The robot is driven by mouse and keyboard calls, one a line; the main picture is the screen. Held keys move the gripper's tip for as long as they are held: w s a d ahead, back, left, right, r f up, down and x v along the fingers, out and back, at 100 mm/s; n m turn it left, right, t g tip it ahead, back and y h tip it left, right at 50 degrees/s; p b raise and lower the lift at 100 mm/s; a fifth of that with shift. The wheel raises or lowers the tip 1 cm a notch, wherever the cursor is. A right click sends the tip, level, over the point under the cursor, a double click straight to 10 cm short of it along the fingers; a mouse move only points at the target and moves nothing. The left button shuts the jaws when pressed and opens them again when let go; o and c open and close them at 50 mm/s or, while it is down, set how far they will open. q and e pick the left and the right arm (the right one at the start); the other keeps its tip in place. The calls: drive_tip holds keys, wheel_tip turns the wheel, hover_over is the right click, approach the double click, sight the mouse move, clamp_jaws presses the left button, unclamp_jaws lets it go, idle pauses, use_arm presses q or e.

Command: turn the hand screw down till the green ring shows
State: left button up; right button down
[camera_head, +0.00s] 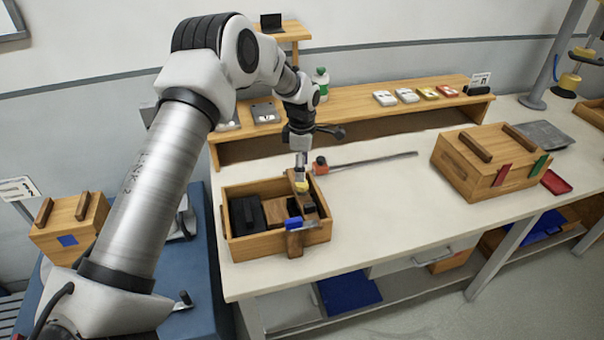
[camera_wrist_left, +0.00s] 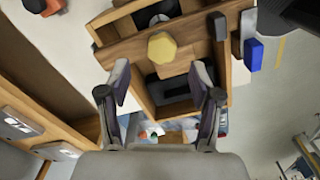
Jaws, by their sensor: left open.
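The hand screw's yellow knob (camera_head: 302,187) sits on a wooden bar (camera_head: 294,242) that lies across an open wooden tray (camera_head: 262,246). In the left wrist view the faceted yellow knob (camera_wrist_left: 161,47) shows from above, and the wood around it is plain. Its shank and any ring below it are hidden. My left gripper (camera_head: 301,166) points down just above the knob in the head view. In the left wrist view the gripper (camera_wrist_left: 159,76) has its fingers spread apart, with nothing between them; the knob lies beyond the tips. My right gripper is out of view.
A blue-ended piece (camera_head: 298,224) and black blocks (camera_head: 246,214) are at the tray. An orange-red block (camera_head: 320,165) with a long rod lies just behind. A lidded wooden box (camera_head: 480,165) stands at the right. The bench middle is clear.

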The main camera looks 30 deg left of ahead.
sight(302, 187)
use_arm(q)
drive_tip(key=f, duration=0.1)
drive_tip(key=f+p, duration=0.1)
drive_tip(key=shift+s+d+f, duration=0.25)
drive_tip(key=shift+s+f, duration=0.05)
drive_tip(key=shift+s, duration=0.1)
drive_tip(key=shift+w+a+f, duration=0.15)
drive_tip(key=shift+w+f, duration=0.05)
drive_tip(key=shift+f, duration=0.45)
drive_tip(key=shift+w+a+f, duration=0.1)
drive_tip(key=shift+w+f, duration=0.05)
drive_tip(key=shift+f, duration=0.45)
drive_tip(key=shift+w+f, duration=0.15)
drive_tip(key=shift+f, duration=0.05)
drive_tip(key=shift+s+r, duration=0.2)
drive_tip(key=shift+c, duration=1)
drive_tip(key=shift+s+d+r, duration=0.1)
drive_tip(key=shift+d, duration=0.05)
drive_tip(key=c, duration=1)
drive_tip(key=shift+o, duration=0.2)
